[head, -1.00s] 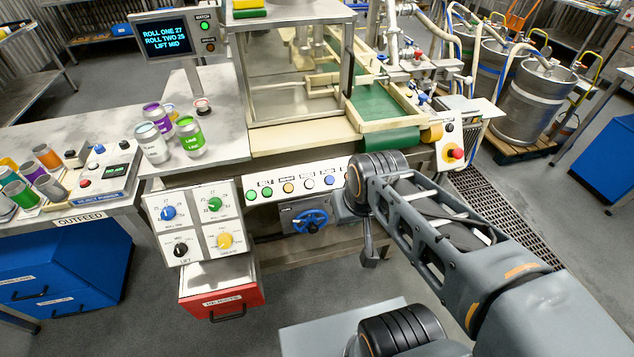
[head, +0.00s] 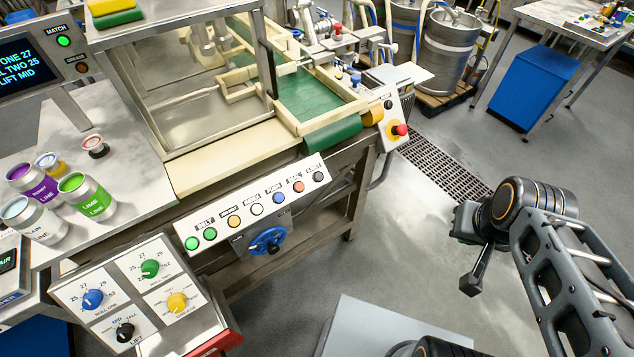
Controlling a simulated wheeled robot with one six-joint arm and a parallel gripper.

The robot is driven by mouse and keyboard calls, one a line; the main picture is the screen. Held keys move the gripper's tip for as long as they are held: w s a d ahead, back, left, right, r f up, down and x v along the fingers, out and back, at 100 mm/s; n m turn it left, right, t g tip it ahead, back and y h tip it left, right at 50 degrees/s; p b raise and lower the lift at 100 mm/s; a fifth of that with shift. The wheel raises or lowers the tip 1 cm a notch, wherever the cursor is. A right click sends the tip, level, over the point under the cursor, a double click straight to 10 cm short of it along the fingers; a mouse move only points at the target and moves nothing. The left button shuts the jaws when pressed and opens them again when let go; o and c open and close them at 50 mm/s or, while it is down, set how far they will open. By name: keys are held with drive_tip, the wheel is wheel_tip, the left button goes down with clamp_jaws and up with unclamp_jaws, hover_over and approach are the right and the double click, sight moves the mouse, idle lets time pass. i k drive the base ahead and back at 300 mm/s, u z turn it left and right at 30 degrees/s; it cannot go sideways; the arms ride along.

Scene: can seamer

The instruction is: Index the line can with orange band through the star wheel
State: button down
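The seamer's button panel (head: 250,207) has a row of coloured buttons, including a white one (head: 257,209) and a blue one (head: 278,197). I cannot make out a star wheel inside the clear-walled enclosure (head: 200,110). My gripper (head: 472,285) hangs over open floor, right of the machine and touching nothing. Its finger opening does not show.
A knob panel (head: 140,295) is at lower left. A red emergency stop (head: 400,130) sits at the machine's right corner, beside the green belt (head: 332,136). A screen (head: 30,65) shows settings. Floor is clear at right.

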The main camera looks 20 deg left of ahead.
sight(256, 209)
drive_tip(key=z, duration=0.55)
drive_tip(key=k, duration=1.5)
drive_tip(key=u, duration=2)
drive_tip(key=i, duration=0.55)
